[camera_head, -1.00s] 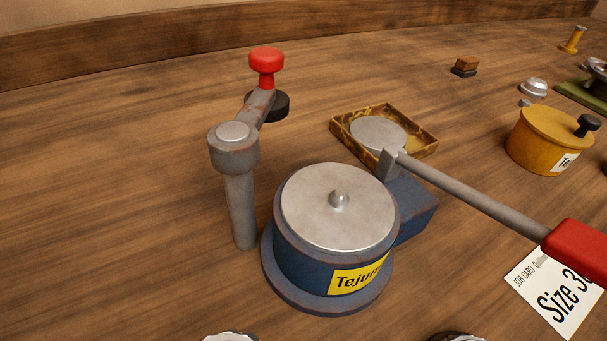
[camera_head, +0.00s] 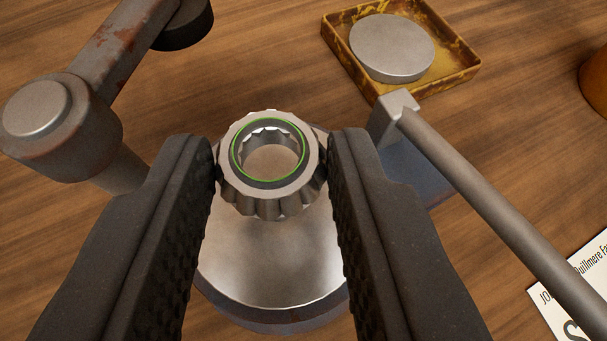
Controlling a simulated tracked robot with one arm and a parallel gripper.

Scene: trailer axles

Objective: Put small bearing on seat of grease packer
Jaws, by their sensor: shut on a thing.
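My gripper (camera_head: 272,165) is shut on the small bearing, with one dark ridged finger on each side. The small bearing (camera_head: 229,185) is a silver roller ring with a green line around its bore, its open face toward the camera.
A grey post with a swing arm (camera_head: 60,125) stands at left. The packer's grey lever (camera_head: 490,210) slopes down at right. A yellow worn tray (camera_head: 465,75) holding a silver disc (camera_head: 392,45) lies behind. A job card (camera_head: 560,305) lies at lower right.

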